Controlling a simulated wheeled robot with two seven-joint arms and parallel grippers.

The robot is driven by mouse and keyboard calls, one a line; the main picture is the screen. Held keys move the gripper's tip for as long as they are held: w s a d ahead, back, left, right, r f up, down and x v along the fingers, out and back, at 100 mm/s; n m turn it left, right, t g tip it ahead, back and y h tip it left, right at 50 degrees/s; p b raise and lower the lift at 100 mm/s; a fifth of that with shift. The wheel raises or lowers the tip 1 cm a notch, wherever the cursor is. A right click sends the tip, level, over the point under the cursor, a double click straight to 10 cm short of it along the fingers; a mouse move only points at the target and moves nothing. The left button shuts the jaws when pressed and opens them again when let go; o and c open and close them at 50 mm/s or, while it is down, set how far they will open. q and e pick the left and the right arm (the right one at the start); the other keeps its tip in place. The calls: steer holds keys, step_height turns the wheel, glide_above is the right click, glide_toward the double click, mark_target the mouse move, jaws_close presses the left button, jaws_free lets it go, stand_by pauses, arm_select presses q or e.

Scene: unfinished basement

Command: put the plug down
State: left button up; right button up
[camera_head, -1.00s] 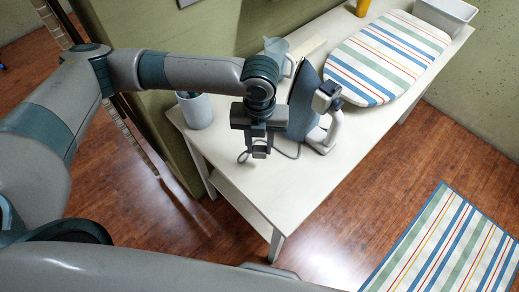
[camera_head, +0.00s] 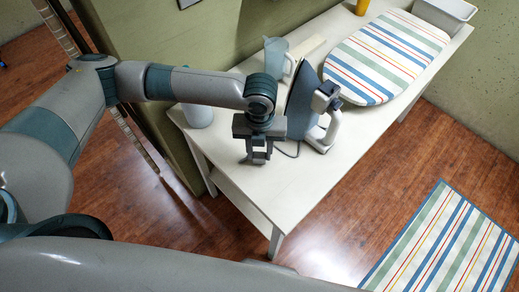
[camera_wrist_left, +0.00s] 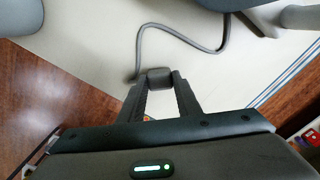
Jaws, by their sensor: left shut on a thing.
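My left gripper (camera_head: 258,158) is over the left part of the white table (camera_head: 268,198), left of the iron. In the left wrist view its fingers (camera_wrist_left: 160,82) are closed on the small dark grey plug (camera_wrist_left: 159,75). A grey cord (camera_wrist_left: 190,38) curves from beside the plug toward the iron's base at the top right. The iron (camera_head: 301,105) stands on its heel on the table, and its cord shows just right of the gripper. I cannot tell whether the plug touches the tabletop. My right gripper is not in view.
A striped ironing board (camera_head: 388,55) lies on the table's far part. A blue-grey jug (camera_head: 276,60) stands behind the iron, and a pale cup (camera_head: 198,115), partly hidden by my arm, stands at the left end. The near tabletop is clear. A striped rug (camera_head: 440,245) lies on the floor.

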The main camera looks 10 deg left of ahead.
mark_target(260, 154)
arm_select(q)
steer(key=shift+f, duration=0.55)
steer(key=o, duration=1.1)
steer(key=shift+o, duration=0.2)
steer(key=shift+r, duration=0.1)
steer(key=shift+r, duration=0.55)
steer(key=shift+w+r, duration=0.1)
steer(key=shift+r, duration=0.3)
step_height(260, 154, up, 11)
steer(key=b, duration=0.3)
